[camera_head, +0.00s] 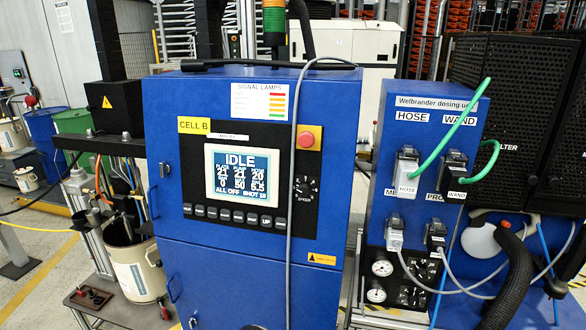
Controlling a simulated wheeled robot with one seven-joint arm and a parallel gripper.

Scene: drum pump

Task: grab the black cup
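A small dark object (165,311) stands at the right end of the low cart at lower left, too small to identify. A shallow dark tray (75,300) with reddish-brown pieces lies on the same cart, left of a white pail (137,270) holding hoses and a pump tube. My gripper is not in view.
A blue control cabinet (245,270) with a lit screen fills the middle. A blue dosing unit (420,180) with green hoses and grey cables stands right. A thick black hose (515,280) hangs at lower right. Bare floor (35,250) shows at left.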

